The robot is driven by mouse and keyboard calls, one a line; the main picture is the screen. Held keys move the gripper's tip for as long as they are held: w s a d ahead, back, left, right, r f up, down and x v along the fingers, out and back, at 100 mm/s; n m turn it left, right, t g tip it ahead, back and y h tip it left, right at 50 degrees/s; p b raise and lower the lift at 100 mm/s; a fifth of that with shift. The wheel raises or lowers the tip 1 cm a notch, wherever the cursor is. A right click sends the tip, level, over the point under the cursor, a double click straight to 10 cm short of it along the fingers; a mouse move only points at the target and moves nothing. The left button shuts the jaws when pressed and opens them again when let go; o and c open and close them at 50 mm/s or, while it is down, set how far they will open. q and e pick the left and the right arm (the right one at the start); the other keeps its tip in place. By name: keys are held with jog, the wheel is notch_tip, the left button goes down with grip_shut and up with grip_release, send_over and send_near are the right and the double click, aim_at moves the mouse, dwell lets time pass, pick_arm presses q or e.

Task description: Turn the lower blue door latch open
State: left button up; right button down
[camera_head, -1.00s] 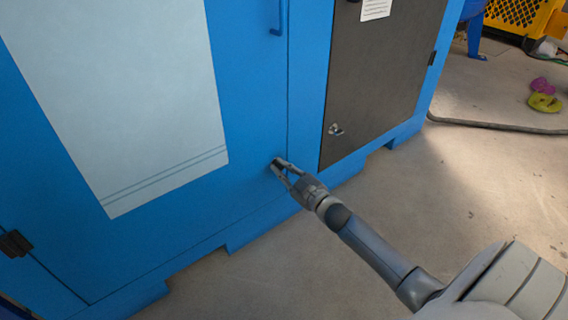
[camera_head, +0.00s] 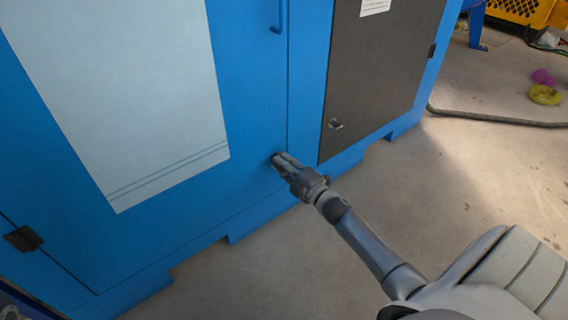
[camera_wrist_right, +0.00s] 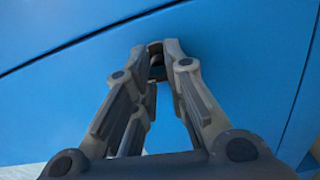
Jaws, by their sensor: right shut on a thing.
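The blue door (camera_head: 247,120) fills the left and middle of the head view, with a pale panel on it. My right gripper (camera_head: 277,159) is at the lower right part of this door, by its edge seam. In the right wrist view, the fingers of my right gripper (camera_wrist_right: 157,55) close together on a small dark latch (camera_wrist_right: 156,62) against the blue surface. The fingers hide most of the latch, so its turn angle cannot be told. My left gripper is not in view.
A blue handle (camera_head: 280,16) is higher on the door. A hinge (camera_head: 23,239) is at lower left. The floor (camera_head: 440,190) is clear; a hose (camera_head: 490,119) lies beyond.

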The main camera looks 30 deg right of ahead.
jog(key=shift+n, duration=0.6)
jog(key=c, duration=1.1)
grip_release()
jog(key=s, duration=1.2)
jog(key=shift+d, duration=0.45)
